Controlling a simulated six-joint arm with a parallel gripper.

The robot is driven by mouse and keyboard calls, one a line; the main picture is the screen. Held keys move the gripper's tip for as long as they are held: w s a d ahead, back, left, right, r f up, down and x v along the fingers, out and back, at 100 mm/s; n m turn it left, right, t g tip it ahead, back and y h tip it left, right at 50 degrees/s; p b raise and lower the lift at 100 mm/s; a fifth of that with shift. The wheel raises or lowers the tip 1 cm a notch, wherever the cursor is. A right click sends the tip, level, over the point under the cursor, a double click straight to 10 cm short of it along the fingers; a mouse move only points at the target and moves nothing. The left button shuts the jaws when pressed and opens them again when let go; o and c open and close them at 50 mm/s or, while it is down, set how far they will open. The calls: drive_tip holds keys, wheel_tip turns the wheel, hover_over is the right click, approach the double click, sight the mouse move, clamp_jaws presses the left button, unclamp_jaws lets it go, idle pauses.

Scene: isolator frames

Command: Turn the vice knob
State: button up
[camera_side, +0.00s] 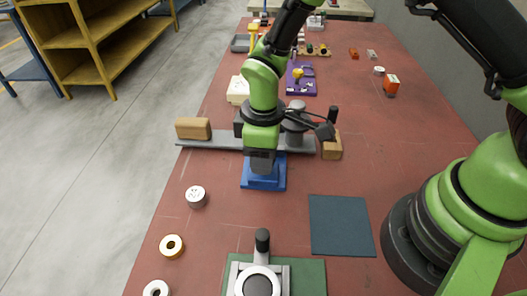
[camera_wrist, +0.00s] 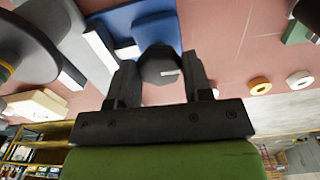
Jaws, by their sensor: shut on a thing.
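The blue vice (camera_side: 278,180) stands on the red table, below my gripper (camera_side: 263,164) in the side view; the gripper hides much of it. In the wrist view, blue vice parts (camera_wrist: 150,30) show beyond the fingers. A dark, faceted knob (camera_wrist: 160,66) with a small pale mark sits between the two fingers of my gripper (camera_wrist: 163,78). The fingers are shut on it, one on each side. The knob is hidden in the side view.
A grey bar (camera_side: 222,139) with wooden blocks lies behind the vice. In front are a silver cylinder (camera_side: 195,196), a brass ring (camera_side: 171,246) and a green plate (camera_side: 313,276) bearing a fixture. A dark mat (camera_side: 341,226) lies to the right. Bare table surrounds these.

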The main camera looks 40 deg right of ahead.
drive_tip(key=m, duration=0.6)
drive_tip(key=shift+m, duration=0.3)
drive_tip(key=m, duration=0.6)
idle(1.0)
drive_tip(key=o, duration=0.9)
wheel_tip(320, 180, up, 10)
